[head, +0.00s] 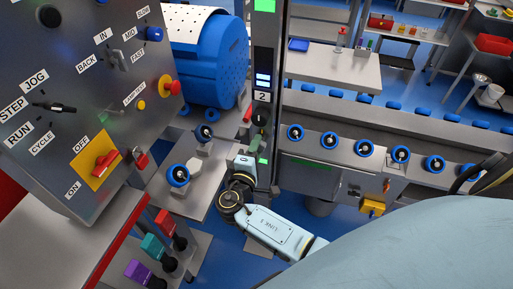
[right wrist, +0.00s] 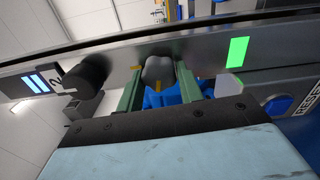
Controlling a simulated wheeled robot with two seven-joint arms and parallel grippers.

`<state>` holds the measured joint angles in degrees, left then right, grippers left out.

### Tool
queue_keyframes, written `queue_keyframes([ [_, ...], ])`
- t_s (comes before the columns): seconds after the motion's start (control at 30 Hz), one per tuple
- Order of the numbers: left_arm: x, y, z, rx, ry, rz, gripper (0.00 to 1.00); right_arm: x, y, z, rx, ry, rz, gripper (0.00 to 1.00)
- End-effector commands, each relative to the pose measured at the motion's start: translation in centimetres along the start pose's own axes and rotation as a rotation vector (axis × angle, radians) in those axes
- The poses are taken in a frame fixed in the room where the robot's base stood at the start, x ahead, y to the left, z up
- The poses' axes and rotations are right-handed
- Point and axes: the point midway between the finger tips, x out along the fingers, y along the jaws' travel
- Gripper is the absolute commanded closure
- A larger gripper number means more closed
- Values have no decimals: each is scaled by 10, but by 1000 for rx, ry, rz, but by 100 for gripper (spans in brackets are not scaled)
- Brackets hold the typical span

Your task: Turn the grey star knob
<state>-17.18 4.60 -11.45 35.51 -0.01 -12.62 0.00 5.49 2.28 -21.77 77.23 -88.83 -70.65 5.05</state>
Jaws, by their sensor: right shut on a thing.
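The grey star knob (right wrist: 158,72) is on a dark upright post, between the two green fingers of my right gripper (right wrist: 159,84) in the right wrist view. The fingers are shut on its sides. In the head view my right gripper (head: 256,143) reaches up to the post (head: 264,60) just below its "2" label, and the knob is hidden or too small to make out there. My left gripper is in neither view.
A black knob (right wrist: 85,72) sits beside the grey knob on the same post. A control panel (head: 75,110) with switches stands at the left, and a blue drum (head: 205,65) is behind it. A conveyor (head: 340,165) with blue rollers runs right of the post.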

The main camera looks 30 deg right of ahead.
Motion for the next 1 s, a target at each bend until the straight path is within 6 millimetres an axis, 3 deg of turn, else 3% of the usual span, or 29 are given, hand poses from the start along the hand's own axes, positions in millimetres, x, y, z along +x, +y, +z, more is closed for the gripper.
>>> queue_keyframes([
  [0.23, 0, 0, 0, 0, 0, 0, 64, -1, 0, 0, 1, 1, -1, 86],
  [0.27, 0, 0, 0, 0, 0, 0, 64, -1, 0, 0, 1, 1, -1, 61],
  [0.4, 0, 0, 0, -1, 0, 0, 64, -1, 0, 0, 1, 1, -1, 43],
  [0.77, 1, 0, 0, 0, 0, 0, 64, -5, -1, 0, 1, 1, -1, 42],
  [1.0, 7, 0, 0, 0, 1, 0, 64, -45, -3, -1, 3, 3, -4, 42],
])
